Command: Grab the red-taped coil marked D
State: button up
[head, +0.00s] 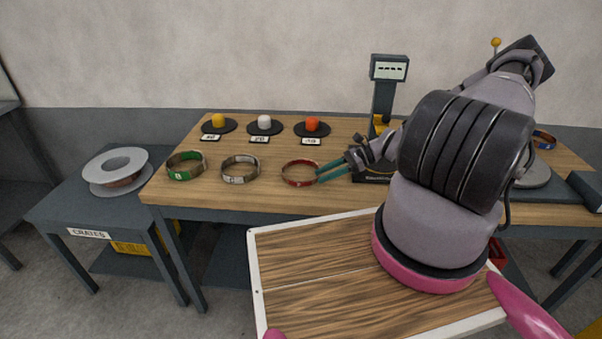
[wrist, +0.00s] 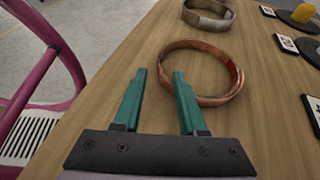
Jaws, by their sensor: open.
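The red-taped coil (head: 298,183) is a copper ring lying on the wooden table, rightmost of three coils in a row. It also shows in the wrist view (wrist: 236,78), just beyond my fingers. I cannot read a letter D on it. My gripper (head: 318,174) is open, with teal fingers at the right edge of this ring in the head view. In the wrist view my gripper (wrist: 159,72) has the ring's near-left edge between its fingertips in the picture. The right fingertip overlaps the ring. I cannot tell whether they touch. Nothing is held.
A white-taped coil (head: 240,179) and a green-taped coil (head: 180,175) lie to the left. Behind them are dark discs with a yellow, a white and a red knob (head: 311,124), with labels. A scale display (head: 389,69) stands behind my arm. A side table (head: 60,208) holds a grey spool (head: 117,162).

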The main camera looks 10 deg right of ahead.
jog(key=x, duration=0.5)
jog(key=shift+a, duration=0.45)
grip_shut()
jog(key=shift+s+d, duration=0.1)
dwell(1.0)
